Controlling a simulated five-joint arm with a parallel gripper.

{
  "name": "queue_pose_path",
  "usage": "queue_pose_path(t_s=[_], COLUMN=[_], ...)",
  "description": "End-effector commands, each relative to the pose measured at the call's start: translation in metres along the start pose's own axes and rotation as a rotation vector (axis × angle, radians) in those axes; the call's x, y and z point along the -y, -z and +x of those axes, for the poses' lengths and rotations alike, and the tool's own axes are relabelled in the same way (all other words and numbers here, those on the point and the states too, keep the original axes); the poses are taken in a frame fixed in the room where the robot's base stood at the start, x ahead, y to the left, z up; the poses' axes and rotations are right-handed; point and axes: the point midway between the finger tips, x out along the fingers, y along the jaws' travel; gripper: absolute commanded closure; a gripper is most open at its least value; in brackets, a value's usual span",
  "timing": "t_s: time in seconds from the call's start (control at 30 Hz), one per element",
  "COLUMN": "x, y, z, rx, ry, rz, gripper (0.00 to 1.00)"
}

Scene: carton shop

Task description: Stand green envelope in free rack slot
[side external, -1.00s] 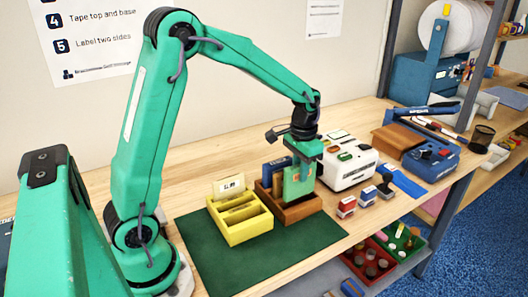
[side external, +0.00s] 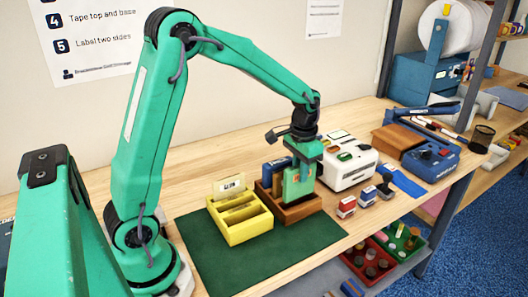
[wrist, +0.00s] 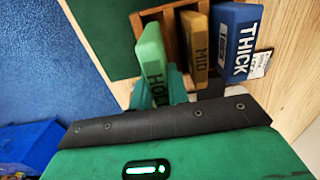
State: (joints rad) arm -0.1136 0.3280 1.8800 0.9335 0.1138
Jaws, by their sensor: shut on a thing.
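The green envelope (side external: 297,184) stands upright at the front right part of the brown wooden rack (side external: 301,212). My gripper (side external: 308,155) is shut on its upper part. In the wrist view the green envelope (wrist: 152,62) shows dark lettering partly hidden by my gripper (wrist: 160,88). Its lower edge appears within the rack (wrist: 169,18), but I cannot tell whether it touches the slot floor. Next to it in the rack are a tan envelope marked MID (wrist: 195,48) and a blue one marked THICK (wrist: 237,42).
A yellow rack (side external: 246,232) with a labelled card stands left of the brown rack on a green mat (side external: 205,262). Stamps (side external: 346,206) and a white machine (side external: 350,170) are close on the right. The mat's front is clear.

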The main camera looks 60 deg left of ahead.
Motion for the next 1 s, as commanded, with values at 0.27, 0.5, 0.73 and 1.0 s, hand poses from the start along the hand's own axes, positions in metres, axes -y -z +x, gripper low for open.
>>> queue_pose_path(t_s=[0.27, 0.5, 0.73, 1.0], x=[0.000, 0.000, 0.000, 0.000], y=[0.000, 0.000, 0.000, 0.000], z=[0.005, 0.010, 0.014, 0.016], rx=[0.001, 0.000, 0.001, 0.000], ry=[0.000, 0.000, 0.000, 0.000], rz=[0.000, 0.000, 0.000, 0.000], gripper=[1.00, 1.00, 1.00, 1.00])
